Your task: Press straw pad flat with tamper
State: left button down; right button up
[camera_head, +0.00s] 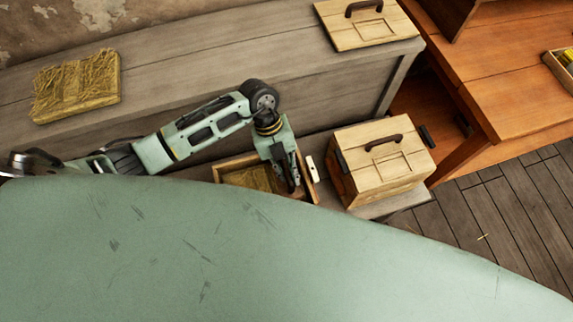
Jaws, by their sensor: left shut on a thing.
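A rectangular wooden frame (230,163) with yellow-brown straw (250,178) inside stands on the lower bench, partly hidden by my light green body. My left gripper (291,184) points down over the right end of the frame, close to its right wall. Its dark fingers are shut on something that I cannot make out. No tamper can be told apart from the fingers in this view. A loose straw slab (76,86) lies on the upper bench at the left. My right gripper is not in view.
A wooden box (395,180) with a dark handle stands just right of the frame. An orange wooden table (510,100) with a small tray (560,70) is at the right. The plank floor (500,215) is mostly clear.

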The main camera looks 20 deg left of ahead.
pick_arm(q)
notch_tip(320, 180, down, 8)
jog(key=b, duration=0.7)
jog(key=shift+r, duration=0.2)
jog(key=shift+f+b, duration=0.55)
jog(key=shift+f, duration=0.2)
jog(key=shift+f, duration=0.4)
jog(key=shift+s+a+f, duration=0.15)
jog(key=shift+f, duration=0.05)
dwell(0.8)
notch_tip(320, 180, up, 10)
jog(key=p, duration=0.9)
jog(key=shift+r, duration=0.15)
